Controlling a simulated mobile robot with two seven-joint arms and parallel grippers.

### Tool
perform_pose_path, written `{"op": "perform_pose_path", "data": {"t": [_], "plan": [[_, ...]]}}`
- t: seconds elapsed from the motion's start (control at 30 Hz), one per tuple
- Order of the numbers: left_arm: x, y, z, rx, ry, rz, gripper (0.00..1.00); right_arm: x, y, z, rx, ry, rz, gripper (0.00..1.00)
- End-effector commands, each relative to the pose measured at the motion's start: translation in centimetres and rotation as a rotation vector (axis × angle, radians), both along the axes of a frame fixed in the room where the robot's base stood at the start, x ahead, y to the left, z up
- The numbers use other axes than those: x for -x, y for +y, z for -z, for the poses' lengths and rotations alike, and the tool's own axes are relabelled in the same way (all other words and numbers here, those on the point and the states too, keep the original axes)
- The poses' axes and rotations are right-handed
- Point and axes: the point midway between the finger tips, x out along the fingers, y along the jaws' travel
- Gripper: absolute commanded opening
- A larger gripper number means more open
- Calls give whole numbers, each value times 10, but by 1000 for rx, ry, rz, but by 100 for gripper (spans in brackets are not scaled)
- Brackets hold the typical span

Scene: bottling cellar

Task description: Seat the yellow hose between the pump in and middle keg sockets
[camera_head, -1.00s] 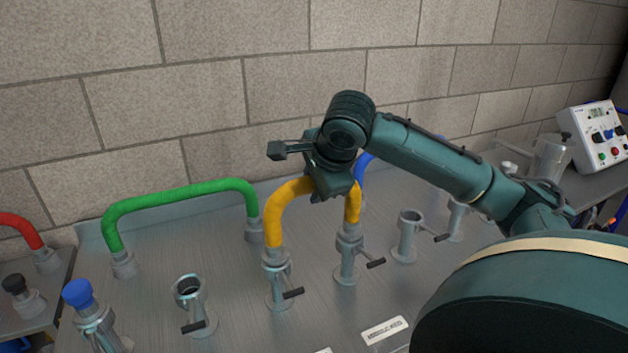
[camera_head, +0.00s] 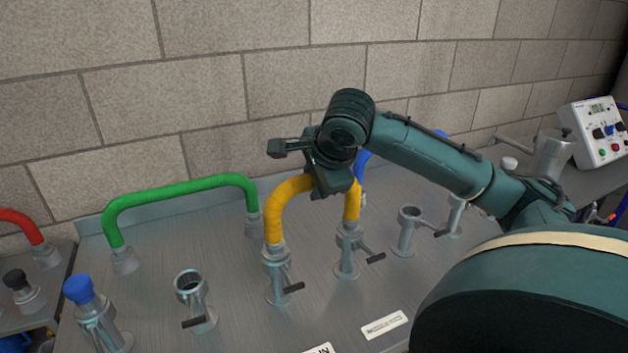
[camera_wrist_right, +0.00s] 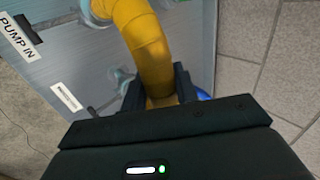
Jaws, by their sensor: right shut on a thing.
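The yellow hose (camera_head: 277,208) is a short arch, with its two ends at two neighbouring upright metal sockets on the steel bench. Its left end meets the left socket (camera_head: 277,268), and its right end meets the right socket (camera_head: 348,248). Whether either end is fully seated I cannot tell. My right gripper (camera_head: 330,190) is shut on the top of the arch and hides part of it. In the right wrist view the hose (camera_wrist_right: 150,50) runs up from between the fingers (camera_wrist_right: 160,90). A "PUMP IN" label (camera_wrist_right: 18,38) lies on the bench there. My left gripper is not in view.
A green hose (camera_head: 180,190) arches at the left, and a blue hose (camera_head: 362,165) shows behind my gripper. An empty socket (camera_head: 192,290) stands left of the yellow hose, another (camera_head: 408,230) right of it. A blue-capped fitting (camera_head: 78,291) is front left. A brick wall (camera_head: 250,90) closes the back.

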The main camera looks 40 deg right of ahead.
Motion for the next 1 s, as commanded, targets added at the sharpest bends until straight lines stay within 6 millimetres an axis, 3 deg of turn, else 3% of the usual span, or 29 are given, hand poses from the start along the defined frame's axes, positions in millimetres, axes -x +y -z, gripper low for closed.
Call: {"op": "perform_pose_path", "data": {"t": [0.77, 0.8, 1.0], "plan": [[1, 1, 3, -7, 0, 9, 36, 0, 0, 6, 0, -3, 0, 7], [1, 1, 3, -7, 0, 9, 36, 0, 0, 6, 0, -3, 0, 31], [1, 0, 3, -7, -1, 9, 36, 0, 0, 6, 0, -2, -1, 48]]}}
